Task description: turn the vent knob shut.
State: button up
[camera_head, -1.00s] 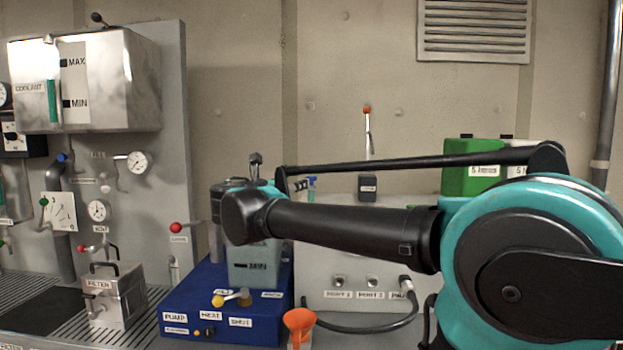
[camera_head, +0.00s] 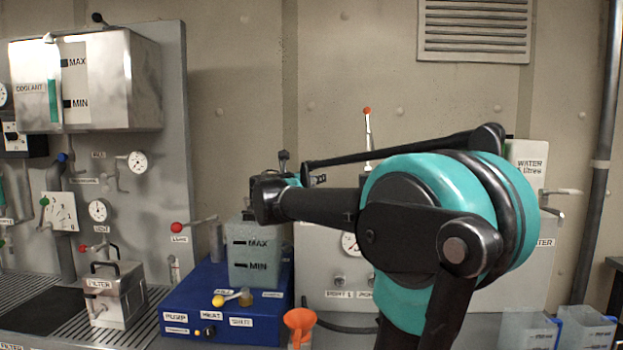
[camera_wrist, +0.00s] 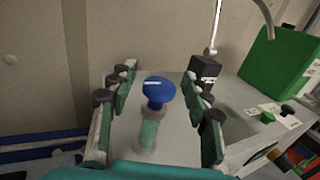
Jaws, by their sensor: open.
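A round blue knob (camera_wrist: 158,92), which I take as the vent knob, tops a short clear stem with teal inside in the wrist view. It has a small white mark; I cannot read how far it is turned. My gripper (camera_wrist: 160,78) is open, its fingers to the left and right of the knob with gaps on both sides. It holds nothing. In the head view my arm hides the knob and most of the gripper, with only small parts near the wrist showing.
A black block with a lever (camera_wrist: 204,72) stands just right of the knob, with a green container (camera_wrist: 280,65) beyond. In the head view, a clear MAX/MIN tank (camera_head: 255,265) on a blue base (camera_head: 190,300) and an orange funnel (camera_head: 299,322) are near my arm.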

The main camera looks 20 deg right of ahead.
grip_shut()
jog(key=shift+y, duration=0.3)
jog(key=n+t+y, duration=0.3)
jog(key=n+y, duration=0.1)
jog(key=y, duration=0.1)
jog(key=shift+s+d+n+t, duration=0.1)
jog(key=shift+d+n+t, duration=0.1)
jog(key=shift+n+t, duration=0.15)
jog(key=n+y, duration=0.2)
jog(key=y, duration=0.2)
jog(key=n+t+y, duration=0.1)
jog(key=n+y, duration=0.2)
jog(key=y, duration=0.1)
jog(key=shift+t, duration=0.25)
jog(key=n+g+y, duration=0.1)
jog(key=n+y, duration=0.1)
jog(key=y, duration=0.1)
jog(key=n+y, duration=0.2)
jog(key=y, duration=0.2)
jog(key=shift+n+g, duration=0.25)
jog(key=shift+g, duration=0.15)
jog(key=shift+a+n+g+y, duration=0.15)
jog(key=shift+n+g+y, duration=1.55)
jog(key=shift+y, duration=0.7)
jog(key=shift+n, duration=0.3)
